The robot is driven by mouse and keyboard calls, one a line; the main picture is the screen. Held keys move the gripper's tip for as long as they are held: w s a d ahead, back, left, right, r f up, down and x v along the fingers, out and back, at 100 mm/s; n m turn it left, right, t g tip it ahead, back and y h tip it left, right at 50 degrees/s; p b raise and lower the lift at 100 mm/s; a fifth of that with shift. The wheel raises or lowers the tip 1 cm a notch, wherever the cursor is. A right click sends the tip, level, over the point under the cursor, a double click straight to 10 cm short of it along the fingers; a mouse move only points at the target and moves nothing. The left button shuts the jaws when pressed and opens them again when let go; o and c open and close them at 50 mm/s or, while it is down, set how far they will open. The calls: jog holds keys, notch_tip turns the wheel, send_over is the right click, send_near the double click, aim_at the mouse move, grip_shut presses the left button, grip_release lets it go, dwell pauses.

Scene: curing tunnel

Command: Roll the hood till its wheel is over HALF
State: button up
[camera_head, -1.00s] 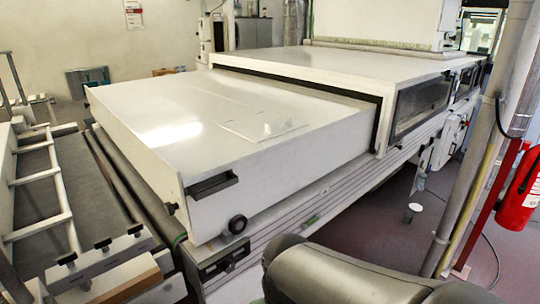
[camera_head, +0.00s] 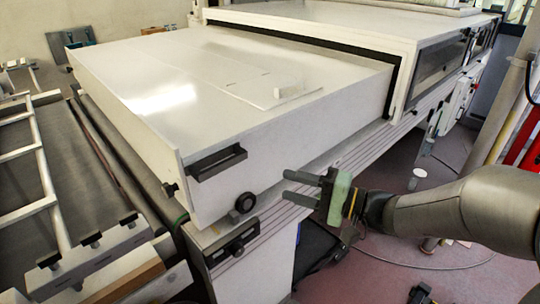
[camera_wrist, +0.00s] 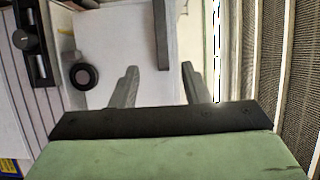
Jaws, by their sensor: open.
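The hood (camera_head: 190,110) is a large white box at the tunnel's near end. A black bar handle (camera_head: 217,162) is on its end face; it also shows in the wrist view (camera_wrist: 161,35). The hood's dark round wheel (camera_head: 244,202) is low on that face, right of the handle, and shows at left in the wrist view (camera_wrist: 83,77). My gripper (camera_head: 288,182) is open and empty, right of the wheel and apart from the handle. In the wrist view its fingers (camera_wrist: 158,72) point toward the handle. I cannot read any HALF mark.
A grooved rail (camera_head: 345,160) runs along the hood's lower right side, with a black fitting (camera_head: 232,243) at its near end. The tunnel body (camera_head: 400,40) stands behind. A white ladder-like frame (camera_head: 45,170) is at left. Open floor and a white cup (camera_head: 417,177) are at right.

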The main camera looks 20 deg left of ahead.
aim_at(225, 166)
jog(key=a+p, duration=0.4)
jog(key=a, duration=1.3)
jog(key=shift+w+a+p, duration=0.1)
jog(key=shift+a+p, duration=0.15)
jog(key=shift+p, duration=0.05)
grip_shut()
